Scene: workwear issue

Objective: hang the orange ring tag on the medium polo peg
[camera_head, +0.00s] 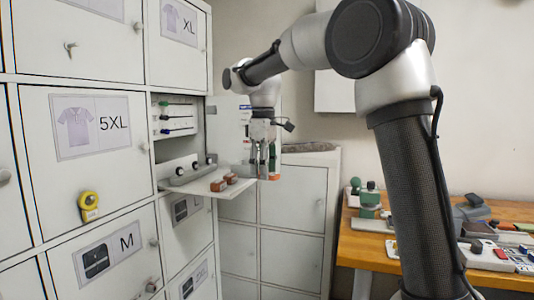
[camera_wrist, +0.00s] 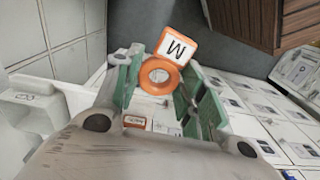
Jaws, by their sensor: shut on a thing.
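My gripper (camera_head: 264,165) is shut on the orange ring tag (camera_wrist: 160,74), in front of the open compartment. In the wrist view the tag's ring sits between the green finger pads, and its square plate reads M. In the head view only a little orange shows at the fingertips. I cannot pick out the medium polo peg. A door marked M (camera_head: 118,246) carries a dark picture, not clearly a polo. The 5XL door (camera_head: 85,170) has a polo picture, and a yellow tag (camera_head: 88,206) hangs on it.
A wooden table (camera_head: 370,242) with several tools stands at the right. Plain lockers (camera_head: 290,205) are behind.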

